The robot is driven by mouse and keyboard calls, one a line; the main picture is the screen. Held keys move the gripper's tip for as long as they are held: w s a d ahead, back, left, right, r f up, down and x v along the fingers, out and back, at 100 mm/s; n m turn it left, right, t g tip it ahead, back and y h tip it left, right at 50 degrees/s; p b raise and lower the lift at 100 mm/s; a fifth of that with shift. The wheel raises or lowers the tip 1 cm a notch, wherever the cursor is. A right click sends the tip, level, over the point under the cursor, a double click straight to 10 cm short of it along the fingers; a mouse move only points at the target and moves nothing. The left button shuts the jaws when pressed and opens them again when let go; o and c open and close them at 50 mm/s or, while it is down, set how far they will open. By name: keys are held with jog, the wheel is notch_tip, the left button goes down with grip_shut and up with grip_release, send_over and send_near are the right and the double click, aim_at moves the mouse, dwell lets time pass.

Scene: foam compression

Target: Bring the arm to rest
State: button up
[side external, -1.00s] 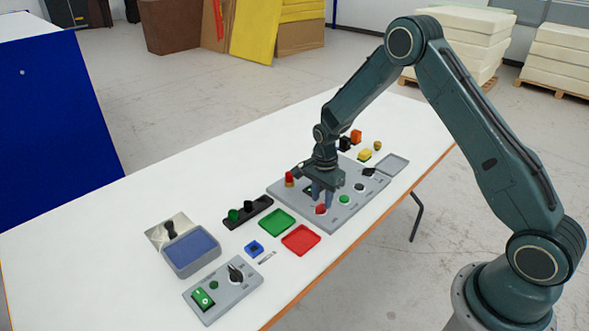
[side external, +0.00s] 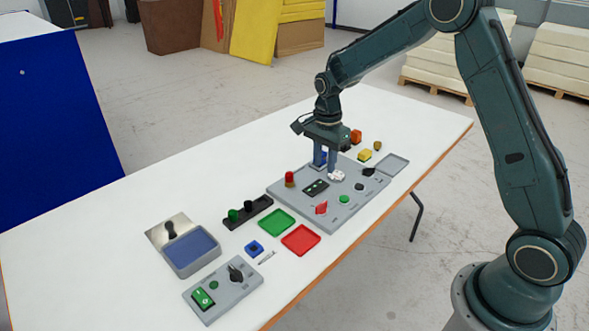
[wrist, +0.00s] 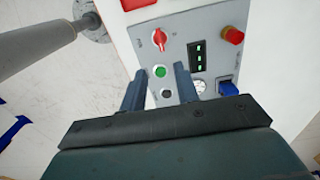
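My gripper (side external: 326,165) hangs above the grey control panel (side external: 295,218) with its fingers pointing down. In the wrist view my gripper (wrist: 158,72) has its two fingers apart with nothing between them, and panel buttons show behind the gap. The fingers appear clear of the panel in the side view. The panel carries a red rotary knob (side external: 321,208), a green button (side external: 344,199), a dark button (side external: 360,187), a small display (side external: 316,188) and a red mushroom-shaped part (side external: 289,179). A round white part (side external: 337,176) is partly hidden by the fingers.
A green tray (side external: 277,222) and a red tray (side external: 301,240) lie left of the panel. A smaller grey box (side external: 225,292) with a green switch stands near the front. Yellow (side external: 365,154) and orange blocks (side external: 355,136) lie behind the panel. The table's far left is bare.

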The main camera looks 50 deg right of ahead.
jog(key=shift+r, duration=0.1)
jog(key=s+a+r+n+t, duration=0.35)
jog(key=s+r+n, duration=0.45)
jog(key=s+r, duration=0.55)
jog(key=s+a+r+n+t, duration=0.1)
jog(key=s+a+r+n, duration=0.1)
jog(key=s+n, duration=0.3)
jog(key=s+a+r+n+t, duration=0.1)
jog(key=s+n, duration=0.4)
jog(key=s, duration=0.6)
notch_tip(320, 180, up, 2)
jog(key=shift+a+r, duration=0.15)
jog(key=shift+a, duration=0.35)
